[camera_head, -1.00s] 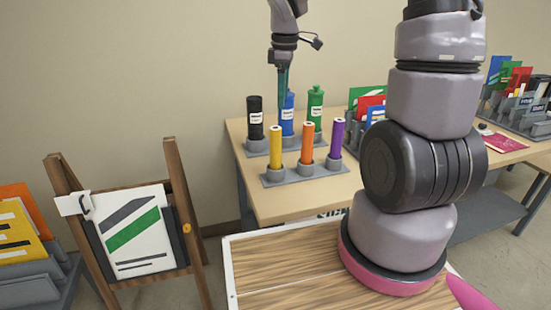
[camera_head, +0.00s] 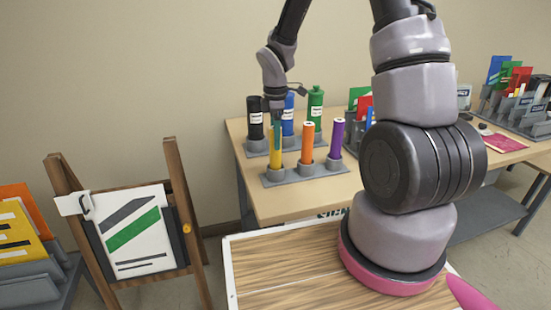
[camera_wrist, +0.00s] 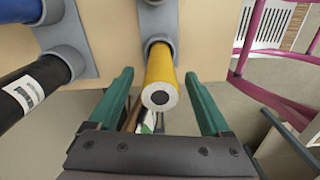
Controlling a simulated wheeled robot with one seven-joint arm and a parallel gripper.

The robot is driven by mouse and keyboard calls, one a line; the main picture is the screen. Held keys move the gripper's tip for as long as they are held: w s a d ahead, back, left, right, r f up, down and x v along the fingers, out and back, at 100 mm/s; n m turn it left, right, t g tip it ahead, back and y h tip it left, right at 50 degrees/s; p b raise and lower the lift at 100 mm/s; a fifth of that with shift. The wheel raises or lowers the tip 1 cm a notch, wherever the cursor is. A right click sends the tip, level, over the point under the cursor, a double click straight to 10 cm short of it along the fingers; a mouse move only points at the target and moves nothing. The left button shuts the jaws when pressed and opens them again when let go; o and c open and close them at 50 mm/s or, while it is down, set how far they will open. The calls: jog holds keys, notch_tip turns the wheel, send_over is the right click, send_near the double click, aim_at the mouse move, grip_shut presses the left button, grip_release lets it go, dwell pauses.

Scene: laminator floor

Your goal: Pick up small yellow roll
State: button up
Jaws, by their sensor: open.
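The small yellow roll (camera_head: 275,152) stands upright in the left cup of the front grey holder (camera_head: 310,175) on the table. In the wrist view the yellow roll (camera_wrist: 161,78) has its hollow end toward the camera. My gripper (camera_head: 276,130) is over the yellow roll in the head view. In the wrist view the green fingers of my gripper (camera_wrist: 158,95) are open, one on each side of the roll's near end, with gaps on both sides. The fingertips are partly hard to make out in the head view.
An orange roll (camera_head: 307,143) and a purple roll (camera_head: 337,138) stand in the same holder. The table front (camera_head: 285,205) is bare.

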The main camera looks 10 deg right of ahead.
notch_tip(320, 180, down, 2)
jog(key=shift+c, duration=0.4)
grip_shut()
